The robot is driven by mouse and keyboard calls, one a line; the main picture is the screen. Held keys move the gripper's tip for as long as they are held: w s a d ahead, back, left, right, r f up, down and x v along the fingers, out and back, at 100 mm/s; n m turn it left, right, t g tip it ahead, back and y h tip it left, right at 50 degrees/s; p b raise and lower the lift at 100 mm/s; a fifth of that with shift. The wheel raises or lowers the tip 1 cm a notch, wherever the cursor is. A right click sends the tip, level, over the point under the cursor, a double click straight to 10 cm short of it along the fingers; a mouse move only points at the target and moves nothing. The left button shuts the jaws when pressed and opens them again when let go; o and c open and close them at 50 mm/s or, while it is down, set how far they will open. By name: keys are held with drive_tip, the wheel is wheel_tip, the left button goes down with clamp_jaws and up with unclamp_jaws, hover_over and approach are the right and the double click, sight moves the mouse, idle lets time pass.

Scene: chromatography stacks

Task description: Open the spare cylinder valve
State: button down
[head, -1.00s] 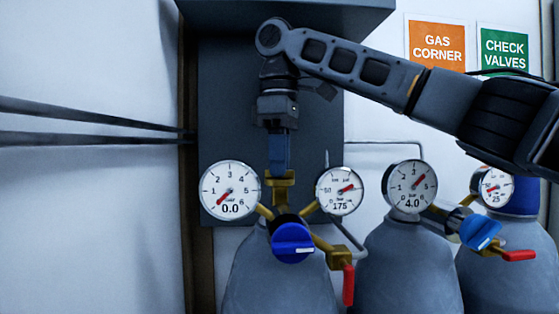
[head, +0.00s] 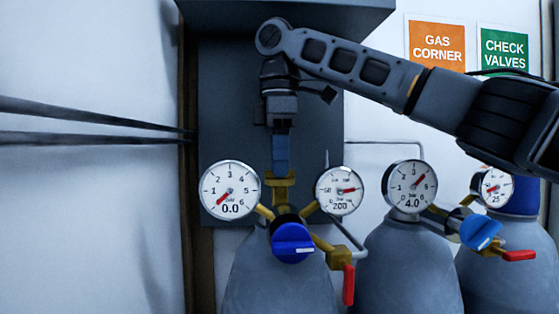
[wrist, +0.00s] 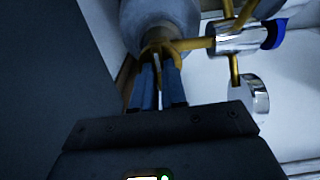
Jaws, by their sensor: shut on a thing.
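The spare cylinder (head: 272,275) is the grey one at the left, below the dark panel. Its brass valve (head: 283,190) stands on top, behind a regulator with a blue knob (head: 293,242). The left gauge (head: 230,190) reads 0.0 and the right gauge (head: 340,190) reads 200. My gripper (head: 280,168) points down with its blue fingers shut on the top of the valve. In the wrist view the fingers (wrist: 158,92) reach the yellow valve handle (wrist: 160,50), whose prongs show around the fingertips.
A second grey cylinder (head: 403,265) with a gauge reading 4.0 (head: 409,187) stands to the right. Beyond it is a blue-topped cylinder (head: 510,275). A red lever (head: 348,285) hangs from the left regulator. Dark straps (head: 90,122) cross the left wall.

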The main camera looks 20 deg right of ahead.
drive_tip(key=c, duration=1.2)
unclamp_jaws()
drive_tip(key=shift+r, duration=3.9)
drive_tip(key=shift+s, duration=0.1)
